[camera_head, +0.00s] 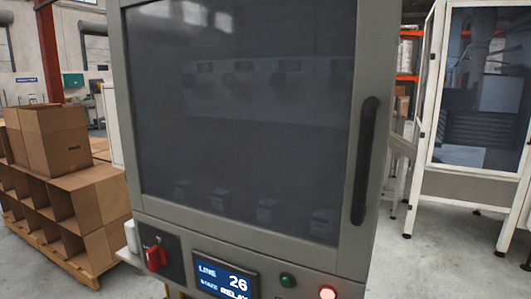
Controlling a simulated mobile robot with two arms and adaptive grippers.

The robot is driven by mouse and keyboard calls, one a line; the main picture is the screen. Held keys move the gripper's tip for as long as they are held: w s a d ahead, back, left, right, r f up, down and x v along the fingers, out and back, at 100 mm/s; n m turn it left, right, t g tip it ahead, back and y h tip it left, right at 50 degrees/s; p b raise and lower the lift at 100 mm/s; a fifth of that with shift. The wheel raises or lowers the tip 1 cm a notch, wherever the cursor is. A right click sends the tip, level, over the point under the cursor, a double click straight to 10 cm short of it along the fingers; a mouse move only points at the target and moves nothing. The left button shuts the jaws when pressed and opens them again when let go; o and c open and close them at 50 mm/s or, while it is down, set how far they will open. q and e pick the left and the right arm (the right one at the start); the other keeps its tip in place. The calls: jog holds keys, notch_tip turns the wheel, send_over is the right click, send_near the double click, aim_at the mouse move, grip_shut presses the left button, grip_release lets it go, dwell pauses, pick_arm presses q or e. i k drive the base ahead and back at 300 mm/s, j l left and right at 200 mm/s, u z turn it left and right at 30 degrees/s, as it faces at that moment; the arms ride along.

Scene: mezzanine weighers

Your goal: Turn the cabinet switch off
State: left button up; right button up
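A grey cabinet (367,195) with a dark tinted window (240,110) stands close in front of me. Its red rotary switch (154,258) sits on a dark plate at the lower left, below the window. The knob looks turned at a slant; its position marks are too small to read. To its right are a lit display (225,281) reading "LINE 26", a green button (287,280) and a brightly lit red button (327,293). Neither of my grippers shows in the head view.
A black vertical door handle (364,160) juts from the cabinet's right side. Cardboard boxes (55,140) stand stacked on a wooden pallet at the left. A white-framed enclosure (470,185) stands at the right. Grey floor shows free between it and the cabinet.

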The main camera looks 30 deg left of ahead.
aim_at(157, 257)
jog(key=j+u, duration=0.2)
jog(key=u, duration=1.3)
